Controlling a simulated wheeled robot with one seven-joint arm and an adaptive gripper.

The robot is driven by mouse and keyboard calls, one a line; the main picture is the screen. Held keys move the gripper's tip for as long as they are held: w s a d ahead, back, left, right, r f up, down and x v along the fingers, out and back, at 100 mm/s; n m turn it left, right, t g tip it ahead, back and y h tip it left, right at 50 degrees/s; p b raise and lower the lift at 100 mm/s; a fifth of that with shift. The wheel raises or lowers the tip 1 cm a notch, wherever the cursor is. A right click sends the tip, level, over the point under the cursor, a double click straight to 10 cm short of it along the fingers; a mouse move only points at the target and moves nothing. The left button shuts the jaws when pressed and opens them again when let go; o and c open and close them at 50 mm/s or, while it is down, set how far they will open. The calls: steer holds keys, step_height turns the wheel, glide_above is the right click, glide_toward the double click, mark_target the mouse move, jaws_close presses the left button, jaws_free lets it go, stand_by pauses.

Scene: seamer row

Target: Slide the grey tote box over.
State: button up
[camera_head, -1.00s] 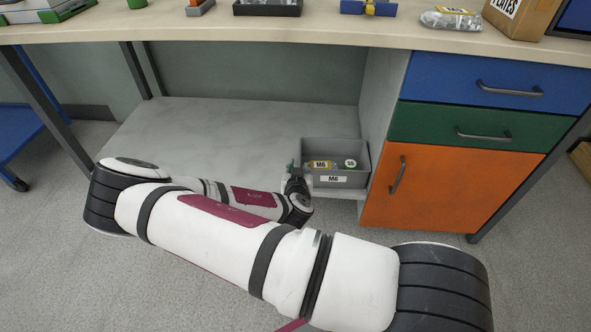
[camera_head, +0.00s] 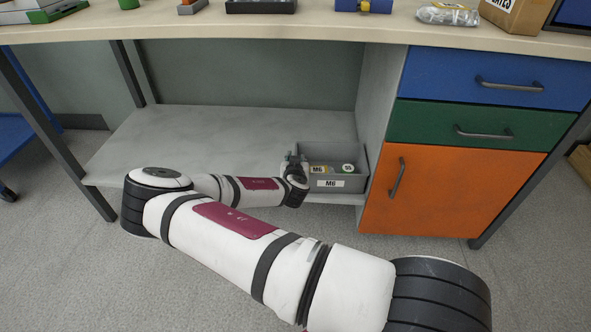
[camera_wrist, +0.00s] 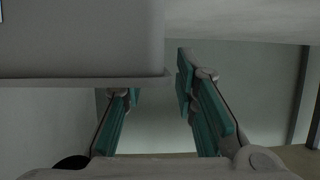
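The grey tote box (camera_head: 357,165) sits at the right end of the low grey shelf, close to the cabinet side. It has a white label on its front and small packed items inside. My gripper (camera_head: 297,163) is at the box's left end wall. In the wrist view the box (camera_wrist: 85,40) fills the upper left, rim downward. My gripper (camera_wrist: 158,92) shows two teal fingers with a gap between them. One fingertip is hidden behind the box's front wall; the other is just outside its end. Contact with the wall cannot be told.
The shelf (camera_head: 200,135) is bare to the left of the box. The cabinet with an orange door (camera_head: 430,195) stands close on the right. The worktop (camera_head: 300,24) runs overhead with several items on it. A table leg (camera_head: 60,140) stands at left.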

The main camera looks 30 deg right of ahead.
steer(key=shift+b+x, duration=0.35)
steer(key=shift+x, duration=0.95)
jaws_close()
steer(key=shift+s+a, duration=0.1)
steer(key=shift+s, duration=0.05)
steer(key=shift+s+a, duration=0.1)
steer(key=shift+a, duration=0.05)
steer(key=shift+s+a, duration=0.15)
steer(key=shift+s, duration=0.1)
steer(key=shift+o, duration=0.2)
jaws_free()
